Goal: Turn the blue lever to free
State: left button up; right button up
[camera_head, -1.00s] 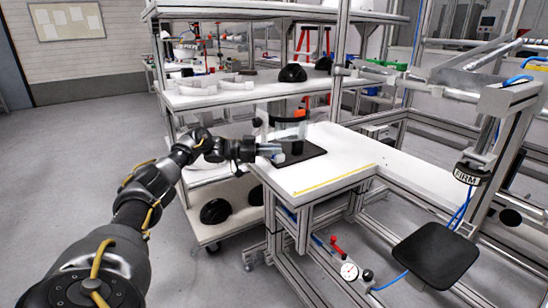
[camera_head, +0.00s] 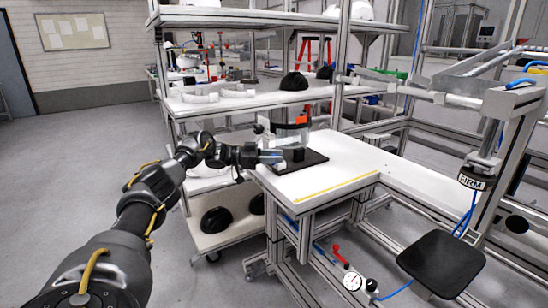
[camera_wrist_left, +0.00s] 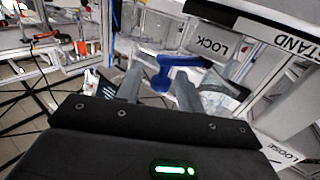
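The blue lever (camera_wrist_left: 176,72) shows in the left wrist view, just beyond and between the two grey fingers of my left gripper (camera_wrist_left: 158,88). The fingers are apart; I cannot tell whether either touches the lever. A LOCK label (camera_wrist_left: 208,46) is above and right of the lever. A LOOSE label (camera_wrist_left: 284,153) is at the lower right, and a STAND label (camera_wrist_left: 291,43) at the upper right. In the head view my left gripper (camera_head: 272,157) reaches to a clear-walled stand (camera_head: 290,133) on a dark base plate (camera_head: 313,163). My right gripper is out of view.
The stand is near the left end of a white bench (camera_head: 340,160). A shelf rack (camera_head: 235,103) with helmet shells is behind. A frame with a FIRM label (camera_head: 471,182) and a black pad (camera_head: 440,263) are at the right. Open floor lies left.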

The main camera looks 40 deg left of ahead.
pick_arm(q)
jog(key=shift+s+a, duration=0.1)
jog(key=v, duration=1)
jog(key=shift+s+a, duration=0.2)
jog(key=shift+s, duration=0.05)
